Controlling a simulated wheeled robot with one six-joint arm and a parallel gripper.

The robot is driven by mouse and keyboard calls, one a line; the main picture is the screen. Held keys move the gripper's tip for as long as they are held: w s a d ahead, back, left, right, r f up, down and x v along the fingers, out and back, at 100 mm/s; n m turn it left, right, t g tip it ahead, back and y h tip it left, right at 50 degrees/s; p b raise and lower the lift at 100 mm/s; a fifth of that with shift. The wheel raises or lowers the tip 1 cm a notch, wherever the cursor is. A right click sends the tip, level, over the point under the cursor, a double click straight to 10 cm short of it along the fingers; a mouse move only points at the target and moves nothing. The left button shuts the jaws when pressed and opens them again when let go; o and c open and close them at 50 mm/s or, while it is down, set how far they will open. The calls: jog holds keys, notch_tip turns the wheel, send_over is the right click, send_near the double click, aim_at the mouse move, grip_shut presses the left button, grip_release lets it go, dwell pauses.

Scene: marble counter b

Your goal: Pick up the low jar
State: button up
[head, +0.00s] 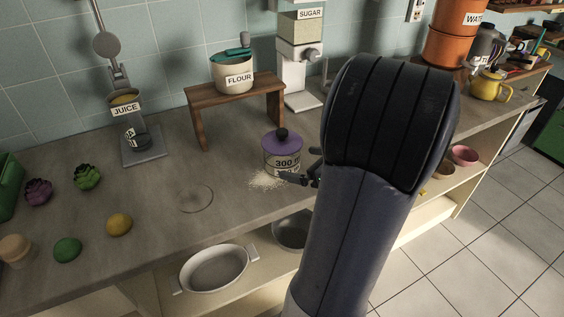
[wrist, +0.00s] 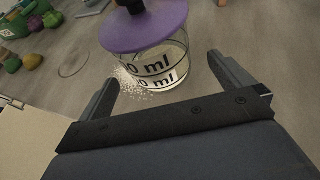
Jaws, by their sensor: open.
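The low jar (head: 283,160) is a short clear jar with volume markings and a purple lid with a dark knob. It stands upright on the counter, in front of the wooden stool. In the wrist view the jar (wrist: 155,68) is beyond and partly between my open fingers. My gripper (head: 308,180) is just to the right of the jar in the head view, mostly hidden behind my arm. In the wrist view my gripper (wrist: 165,80) has its two fingers spread wide, with nothing held. I cannot tell whether a finger touches the jar.
Pale crumbs (head: 266,181) lie on the counter by the jar. A wooden stool (head: 235,92) bearing a flour pot (head: 234,75) stands behind it. A juice dispenser (head: 130,125) is to the left. A faint ring (head: 196,198) marks otherwise clear counter left of the jar.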

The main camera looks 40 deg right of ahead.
aim_at(286, 158)
jog(key=shift+a+r+x, duration=0.15)
jog(key=shift+r+x, duration=0.05)
jog(key=shift+x, duration=1.2)
jog(key=shift+a+r+x, duration=0.1)
jog(key=shift+r+x, duration=0.05)
jog(key=shift+x, duration=1.25)
jog(key=shift+w, duration=0.1)
jog(key=c, duration=0.9)
jog(key=shift+c, duration=0.6)
jog(key=shift+r, duration=0.15)
